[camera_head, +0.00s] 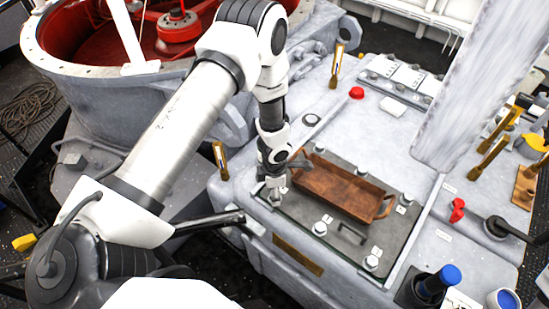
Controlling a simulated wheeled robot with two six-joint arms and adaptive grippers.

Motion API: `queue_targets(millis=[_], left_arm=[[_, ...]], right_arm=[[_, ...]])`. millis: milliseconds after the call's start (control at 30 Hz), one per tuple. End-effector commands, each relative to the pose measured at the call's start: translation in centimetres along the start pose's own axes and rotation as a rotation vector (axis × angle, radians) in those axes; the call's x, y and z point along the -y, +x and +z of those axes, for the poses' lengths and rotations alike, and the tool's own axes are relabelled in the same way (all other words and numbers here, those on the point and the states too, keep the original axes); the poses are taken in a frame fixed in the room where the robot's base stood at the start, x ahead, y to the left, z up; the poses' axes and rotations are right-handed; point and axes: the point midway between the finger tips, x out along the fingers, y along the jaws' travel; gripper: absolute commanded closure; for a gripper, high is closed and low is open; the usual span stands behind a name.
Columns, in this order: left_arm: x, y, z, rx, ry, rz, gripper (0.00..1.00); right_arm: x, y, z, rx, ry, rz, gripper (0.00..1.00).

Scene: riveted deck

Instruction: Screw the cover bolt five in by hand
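A dark grey cover plate (298,212) lies on the pale grey machine housing. Silver bolts stand along its edges, among them a front middle bolt (320,228) and a near right bolt (371,263). Small white number tags lie beside them, too small to read. My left gripper (274,180) points down over the bolt (275,197) at the plate's left corner. It is at or just above that bolt. Its fingers are small and partly hidden, so I cannot tell whether they grip it. My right gripper is not in view.
A brown tray (338,188) with end handles sits on the plate, close to my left gripper. A black handle (351,234) is in front of it. A blue-capped bottle (437,283) stands at the lower right. A pale column (478,85) rises at the right.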

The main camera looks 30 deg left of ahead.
Motion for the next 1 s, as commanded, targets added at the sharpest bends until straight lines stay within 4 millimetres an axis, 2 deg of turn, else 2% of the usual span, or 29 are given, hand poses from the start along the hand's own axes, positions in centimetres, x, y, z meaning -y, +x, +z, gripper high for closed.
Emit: queue_targets(millis=[100,133,200,300,667,1000], left_arm=[[0.0,0.0,0.0,0.0,0.0,0.0,0.43],[0.0,0.0,0.0,0.0,0.0,0.0,0.46],[0.0,0.0,0.0,0.0,0.0,0.0,0.71],[0.0,0.0,0.0,-0.001,0.0,0.0,1.0],[0.1,0.1,-0.1,-0.002,0.008,-0.002,1.0],[0.1,0.5,-0.1,-0.002,0.134,-0.003,1.0]], right_arm=[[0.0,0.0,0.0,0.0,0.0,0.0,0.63],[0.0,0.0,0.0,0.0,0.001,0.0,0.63],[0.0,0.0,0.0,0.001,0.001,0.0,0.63],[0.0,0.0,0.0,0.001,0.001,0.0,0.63],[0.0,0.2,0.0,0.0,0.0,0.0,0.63],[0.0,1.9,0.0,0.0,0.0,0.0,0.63]])
